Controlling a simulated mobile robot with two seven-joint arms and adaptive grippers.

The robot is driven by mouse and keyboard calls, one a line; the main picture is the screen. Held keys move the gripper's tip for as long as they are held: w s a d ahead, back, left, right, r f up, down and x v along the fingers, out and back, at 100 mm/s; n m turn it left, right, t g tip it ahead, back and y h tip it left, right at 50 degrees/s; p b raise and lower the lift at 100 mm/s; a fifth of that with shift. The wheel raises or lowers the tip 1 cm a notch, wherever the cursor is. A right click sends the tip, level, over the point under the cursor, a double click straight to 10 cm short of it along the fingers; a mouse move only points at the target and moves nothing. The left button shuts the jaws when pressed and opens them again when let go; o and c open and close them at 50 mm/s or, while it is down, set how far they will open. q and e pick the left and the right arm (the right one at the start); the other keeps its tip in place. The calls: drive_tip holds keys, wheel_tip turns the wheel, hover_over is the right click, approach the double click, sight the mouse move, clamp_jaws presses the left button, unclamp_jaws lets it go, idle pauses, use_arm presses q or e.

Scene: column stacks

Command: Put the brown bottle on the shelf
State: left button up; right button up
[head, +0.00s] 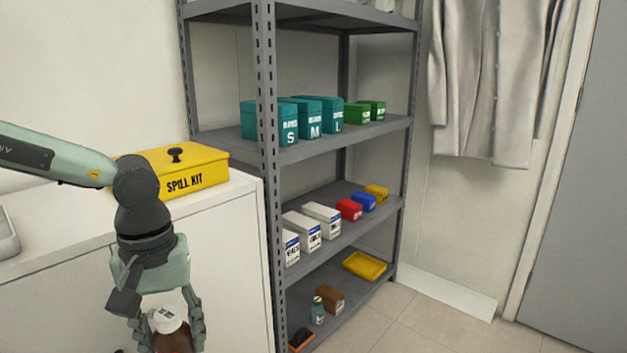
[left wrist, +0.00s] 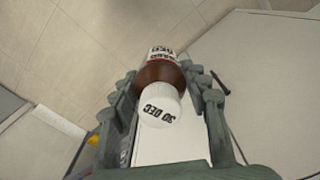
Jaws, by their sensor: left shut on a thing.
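The brown bottle (head: 176,342) has a white cap (head: 168,319) and hangs in my left gripper (head: 169,325) at the bottom left of the head view, its lower part cut off. In the left wrist view the bottle (left wrist: 158,73) lies between the two fingers of the gripper (left wrist: 165,90), with "30 DEC" on its cap and a white label. The left gripper is shut on it. The grey metal shelf (head: 266,190) stands to the right of the gripper, apart from the bottle. My right gripper is not in view.
A white cabinet (head: 225,270) beside the shelf carries a yellow spill kit box (head: 195,185). The shelf boards hold teal boxes (head: 315,118), white boxes (head: 303,232), a small bottle (head: 318,312), a brown box (head: 330,298) and a yellow tray (head: 365,266). A coat (head: 485,80) hangs at right.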

use_arm(q)
drive_tip(key=w+d+f+m, duration=0.2)
drive_tip(key=w+f+m, duration=0.15)
drive_tip(key=f, duration=0.25)
drive_tip(key=a+r+n, duration=0.2)
drive_tip(key=a+r, duration=0.1)
drive_tip(key=a, duration=0.6)
drive_tip(key=a+r+n, duration=0.2)
drive_tip(key=a+r, duration=0.1)
drive_tip(key=a, duration=0.6)
drive_tip(key=s+a+f+n, duration=0.3)
drive_tip(key=s+a, duration=0.4)
drive_tip(key=a, duration=0.3)
drive_tip(key=shift+s+f, duration=0.2)
drive_tip(key=shift+f, duration=0.55)
drive_tip(key=shift+d+n, duration=0.1)
drive_tip(key=shift+n, duration=0.15)
